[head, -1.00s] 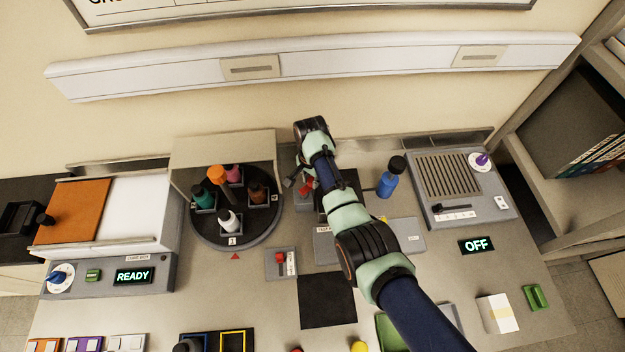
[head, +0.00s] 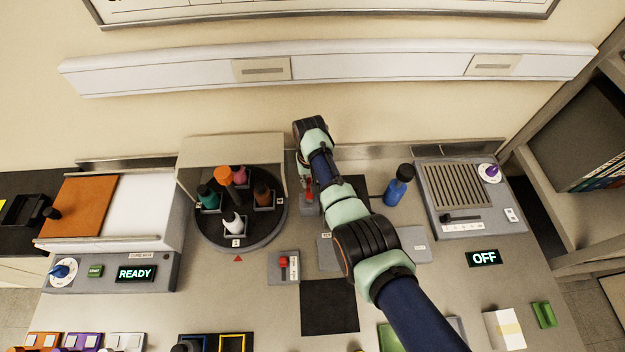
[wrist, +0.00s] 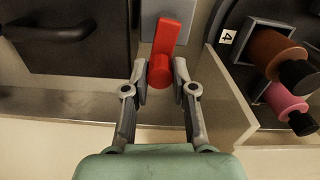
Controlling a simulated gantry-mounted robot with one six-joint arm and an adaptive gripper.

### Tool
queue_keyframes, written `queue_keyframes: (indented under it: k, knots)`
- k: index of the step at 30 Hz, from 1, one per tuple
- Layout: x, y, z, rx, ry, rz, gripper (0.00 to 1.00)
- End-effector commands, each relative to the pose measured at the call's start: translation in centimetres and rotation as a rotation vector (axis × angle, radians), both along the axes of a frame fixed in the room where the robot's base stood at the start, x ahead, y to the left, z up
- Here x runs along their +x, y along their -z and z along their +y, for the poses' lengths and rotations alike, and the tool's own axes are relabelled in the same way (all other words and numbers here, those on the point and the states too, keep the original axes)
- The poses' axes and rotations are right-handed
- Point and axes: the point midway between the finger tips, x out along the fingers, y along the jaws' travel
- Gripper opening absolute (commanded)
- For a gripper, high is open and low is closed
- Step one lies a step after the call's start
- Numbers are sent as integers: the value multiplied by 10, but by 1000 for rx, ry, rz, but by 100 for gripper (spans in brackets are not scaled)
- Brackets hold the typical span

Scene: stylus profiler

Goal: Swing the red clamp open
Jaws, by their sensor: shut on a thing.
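The red clamp (wrist: 168,42) shows in the wrist view as a red bar with a rounded end, in front of a grey block. My gripper (wrist: 160,75) has its two fingers on either side of the clamp's rounded end and is shut on it. In the head view the red clamp (head: 308,188) is a small red piece left of my forearm. My gripper (head: 305,172) is mostly hidden there beside my arm, and the contact is easier to see in the wrist view.
A round carousel (head: 258,236) with several coloured bottles stands just left of the clamp. A blue bottle (head: 398,186) is right of my arm. A small red switch (head: 284,262) sits in front. A dark box (wrist: 75,45) is close by.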

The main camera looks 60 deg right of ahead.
Motion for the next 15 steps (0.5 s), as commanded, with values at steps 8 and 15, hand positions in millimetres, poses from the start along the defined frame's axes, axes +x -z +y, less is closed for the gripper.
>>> queue_keyframes:
  k: [8,15]
  knots:
    - [4,-1,2,-1,-114,-1,0]
    - [5,-1,2,-1,-147,-1,0]
